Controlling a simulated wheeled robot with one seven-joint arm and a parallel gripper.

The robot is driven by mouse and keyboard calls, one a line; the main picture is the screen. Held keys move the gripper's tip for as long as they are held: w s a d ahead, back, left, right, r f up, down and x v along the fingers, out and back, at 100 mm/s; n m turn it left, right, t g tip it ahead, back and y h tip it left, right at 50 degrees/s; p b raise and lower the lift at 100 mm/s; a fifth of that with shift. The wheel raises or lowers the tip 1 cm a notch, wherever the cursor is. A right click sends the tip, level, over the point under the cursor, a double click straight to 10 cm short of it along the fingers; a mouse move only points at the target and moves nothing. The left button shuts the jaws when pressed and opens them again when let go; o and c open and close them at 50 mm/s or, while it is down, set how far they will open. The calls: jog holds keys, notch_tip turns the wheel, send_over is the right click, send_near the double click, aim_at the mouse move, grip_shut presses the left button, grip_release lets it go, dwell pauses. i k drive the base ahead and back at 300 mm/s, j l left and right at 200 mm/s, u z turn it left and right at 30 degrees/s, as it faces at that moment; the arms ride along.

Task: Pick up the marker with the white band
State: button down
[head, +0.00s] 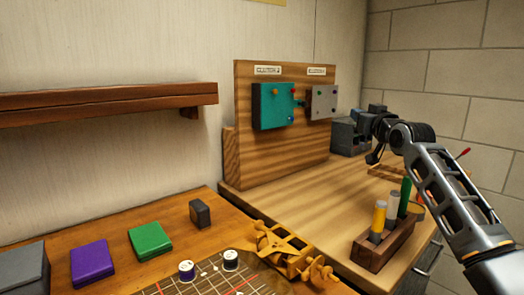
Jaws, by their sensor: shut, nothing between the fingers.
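Several markers stand upright in a dark wooden holder (370,257) on the workbench at the right. A yellow marker (379,219) with a pale top is at the front, a grey one (393,206) is behind it, and a green one (405,197) is further back. A white band is too small to make out for certain on any of them. My gripper (373,158) is shut and empty. In the picture it is above and slightly left of the holder, apart from the markers, near the grey machine.
A wooden backboard (245,155) carries a teal box (271,106) and a grey box (322,103). A grey machine (345,138) stands behind my gripper. An orange frame part (285,252) lies left of the holder. The bench left of the holder (300,200) is clear.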

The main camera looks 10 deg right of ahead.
aim_at(395, 195)
jog(key=k+l, duration=0.2)
jog(key=l, duration=0.2)
jog(key=k+l, duration=0.2)
jog(key=l, duration=0.2)
jog(key=k+l, duration=0.15)
jog(key=l, duration=0.25)
